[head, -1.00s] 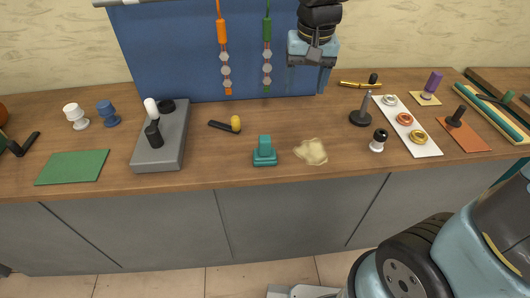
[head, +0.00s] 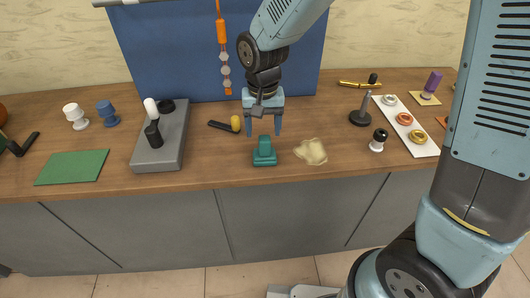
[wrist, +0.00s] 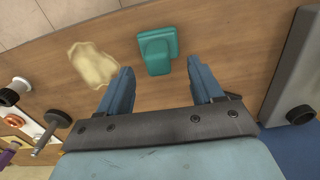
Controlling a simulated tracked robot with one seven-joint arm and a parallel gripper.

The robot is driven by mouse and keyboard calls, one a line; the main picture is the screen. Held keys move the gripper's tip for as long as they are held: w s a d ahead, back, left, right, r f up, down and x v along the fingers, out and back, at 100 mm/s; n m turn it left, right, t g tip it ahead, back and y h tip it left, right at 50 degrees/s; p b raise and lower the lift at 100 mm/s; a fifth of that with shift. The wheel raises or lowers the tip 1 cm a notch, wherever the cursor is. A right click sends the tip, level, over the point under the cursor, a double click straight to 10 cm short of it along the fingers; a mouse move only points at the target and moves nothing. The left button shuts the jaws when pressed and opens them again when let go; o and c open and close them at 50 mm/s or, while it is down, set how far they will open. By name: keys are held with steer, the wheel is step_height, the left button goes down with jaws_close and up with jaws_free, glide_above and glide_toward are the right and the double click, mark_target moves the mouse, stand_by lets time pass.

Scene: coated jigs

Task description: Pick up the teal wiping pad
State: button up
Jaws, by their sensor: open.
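The teal wiping pad (head: 264,154) stands on the wooden counter near its front edge, with a raised block-shaped grip on a wider base. It also shows in the wrist view (wrist: 157,51), just beyond the fingertips and between their lines. My gripper (head: 264,128) is open and empty, its two blue fingers pointing down above and behind the pad. In the wrist view the gripper (wrist: 161,78) shows a wide gap between its fingers. The fingers do not appear to touch the pad.
A crumpled beige cloth (head: 312,151) lies right of the pad. A dark spindle stand (head: 360,117) and a black-and-white knob (head: 378,141) stand to the right.

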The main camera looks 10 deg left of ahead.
mark_target(264, 137)
steer(key=shift+w+d+f, duration=0.1)
steer(key=shift+w+f, duration=0.15)
steer(key=shift+f, duration=0.95)
steer(key=shift+w+d+f, duration=0.1)
steer(key=shift+w+f, duration=0.1)
steer(key=shift+f, duration=1.7)
steer(key=c, duration=1.2)
steer(key=shift+a+r, duration=0.1)
steer(key=shift+r, duration=0.3)
step_height(264, 137, up, 2)
steer(key=shift+r, duration=0.2)
steer(key=s+d+r, duration=0.7)
steer(key=s+r, duration=0.3)
steer(key=s, duration=0.2)
steer(key=shift+d, duration=0.25)
